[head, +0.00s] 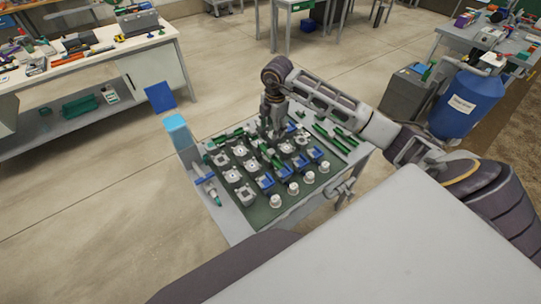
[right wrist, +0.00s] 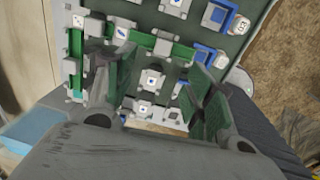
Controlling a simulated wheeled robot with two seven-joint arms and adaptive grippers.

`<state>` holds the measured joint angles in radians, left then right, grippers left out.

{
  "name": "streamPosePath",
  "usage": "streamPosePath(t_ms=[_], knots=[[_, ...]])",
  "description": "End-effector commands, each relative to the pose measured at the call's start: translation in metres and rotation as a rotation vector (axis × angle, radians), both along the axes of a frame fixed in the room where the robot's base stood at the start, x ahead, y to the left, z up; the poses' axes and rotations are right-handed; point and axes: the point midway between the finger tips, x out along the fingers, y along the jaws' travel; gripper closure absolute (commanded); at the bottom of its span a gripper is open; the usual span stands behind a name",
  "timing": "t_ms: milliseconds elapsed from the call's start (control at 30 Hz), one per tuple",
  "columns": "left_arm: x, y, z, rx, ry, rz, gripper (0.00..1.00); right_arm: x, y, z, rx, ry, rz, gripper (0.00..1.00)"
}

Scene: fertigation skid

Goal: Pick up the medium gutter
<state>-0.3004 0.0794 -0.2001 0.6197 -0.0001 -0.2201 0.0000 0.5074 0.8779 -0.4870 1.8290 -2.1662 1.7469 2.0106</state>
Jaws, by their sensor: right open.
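Several green gutter pieces lie on a dark green board (head: 262,213) on a small table. A short group of gutters (head: 336,138) lies at the board's right edge, another gutter (head: 226,137) at its far left, and one gutter (head: 270,158) crosses the middle. I cannot tell which is the medium one. My right gripper (head: 271,135) points down over the far middle of the board. In the right wrist view its fingers (right wrist: 152,88) are spread with nothing held between them. A green gutter (right wrist: 178,48) runs crosswise just beyond the fingertips. My left gripper is out of view.
Rows of grey, white and blue fittings (head: 233,176) fill the board closely. A light-blue container (head: 178,133) is at the table's left corner. A workbench (head: 150,46) stands at the far left, a blue barrel (head: 467,104) at the right. Open floor lies between.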

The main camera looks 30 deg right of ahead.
Motion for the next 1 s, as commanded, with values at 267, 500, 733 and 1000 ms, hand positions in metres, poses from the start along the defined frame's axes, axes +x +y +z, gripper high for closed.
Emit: streamPosePath(t_ms=[267,500,733,1000], knots=[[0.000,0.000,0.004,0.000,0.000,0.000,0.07,0.002,0.001,-0.030,0.002,0.003,0.000,0.46],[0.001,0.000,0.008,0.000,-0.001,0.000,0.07,0.004,0.001,-0.061,0.002,0.003,0.001,0.46],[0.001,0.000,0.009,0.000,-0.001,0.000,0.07,0.006,0.001,-0.080,0.001,0.001,0.001,0.46],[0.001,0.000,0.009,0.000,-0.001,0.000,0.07,0.006,0.001,-0.082,0.001,0.000,0.001,0.46]])
